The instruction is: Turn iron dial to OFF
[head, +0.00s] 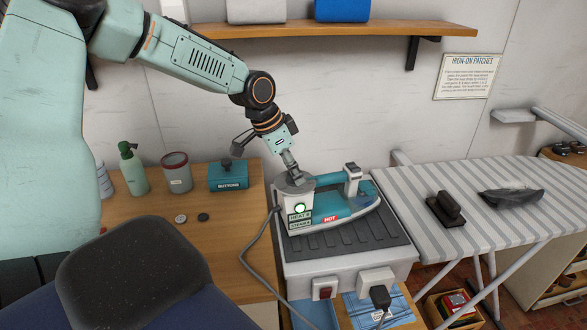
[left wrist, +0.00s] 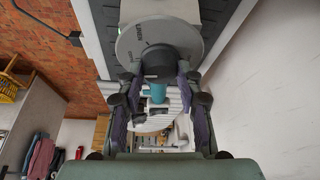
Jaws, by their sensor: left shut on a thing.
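The teal and white iron (head: 335,206) rests on a dark ribbed pad (head: 345,240) on a light grey base. Its grey round dial (head: 296,185) is on top at the heel end. The dial's disc with printed lettering also shows in the left wrist view (left wrist: 135,45), but its setting is too small to read. My left gripper (head: 289,163) comes down from above and is shut on the dial's knob; its fingers (left wrist: 157,88) are on both sides. A green light (head: 300,208) glows on the heel, and a red label reads HOT. My right gripper is not in view.
A cord (head: 250,245) runs down from the iron. The striped ironing board (head: 470,190) is at right. A teal BUTTONS box (head: 228,175) stands left. A shelf (head: 340,29) hangs above.

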